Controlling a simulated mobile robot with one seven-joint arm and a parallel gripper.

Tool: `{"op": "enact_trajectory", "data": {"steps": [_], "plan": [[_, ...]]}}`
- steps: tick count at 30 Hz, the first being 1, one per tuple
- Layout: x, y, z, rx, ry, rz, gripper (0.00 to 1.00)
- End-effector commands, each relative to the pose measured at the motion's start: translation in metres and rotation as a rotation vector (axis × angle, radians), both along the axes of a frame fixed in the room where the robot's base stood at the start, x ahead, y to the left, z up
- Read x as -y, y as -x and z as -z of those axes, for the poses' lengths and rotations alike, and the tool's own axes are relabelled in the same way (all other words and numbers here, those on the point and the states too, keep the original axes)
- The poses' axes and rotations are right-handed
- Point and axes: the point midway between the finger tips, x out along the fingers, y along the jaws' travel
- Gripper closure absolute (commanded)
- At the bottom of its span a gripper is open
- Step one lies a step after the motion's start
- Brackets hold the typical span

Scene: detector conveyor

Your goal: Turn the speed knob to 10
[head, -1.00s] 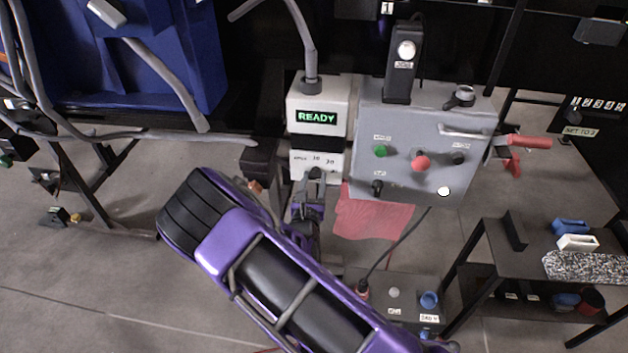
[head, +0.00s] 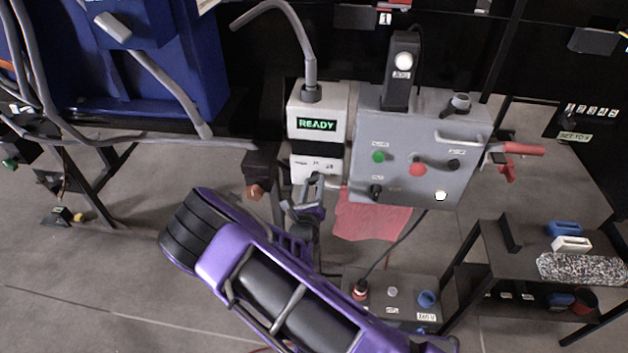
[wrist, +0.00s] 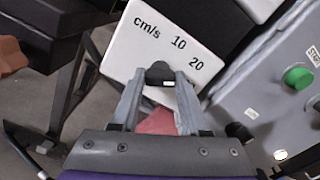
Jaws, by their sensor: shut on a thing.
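The speed knob (wrist: 160,72) is a small black knob on the lower white box face marked "cm/s", "10" and "20". It sits between the fingertips of my gripper (wrist: 163,78) in the wrist view, and my gripper is shut on it. A small white mark shows on the knob's near side; its exact setting is hard to read. In the head view my gripper (head: 314,184) reaches the lower edge of the white speed box (head: 318,165), and the fingers hide the knob there.
The "READY" display (head: 317,125) is lit green above the speed box. A grey control panel (head: 405,140) with a green button (head: 378,157) and a red one (head: 417,169) stands close on the right. A black shelf (head: 500,250) is further right.

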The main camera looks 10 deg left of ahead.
Motion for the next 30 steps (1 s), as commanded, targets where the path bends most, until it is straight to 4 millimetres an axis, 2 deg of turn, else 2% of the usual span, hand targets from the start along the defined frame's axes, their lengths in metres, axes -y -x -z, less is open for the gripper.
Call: {"op": "enact_trajectory", "data": {"steps": [21,30], "plan": [[-0.0001,0.0007,-0.0006,0.039,0.681,-0.002,1.0],[-0.0005,0.0006,-0.0001,0.053,0.919,-0.002,1.0]]}}
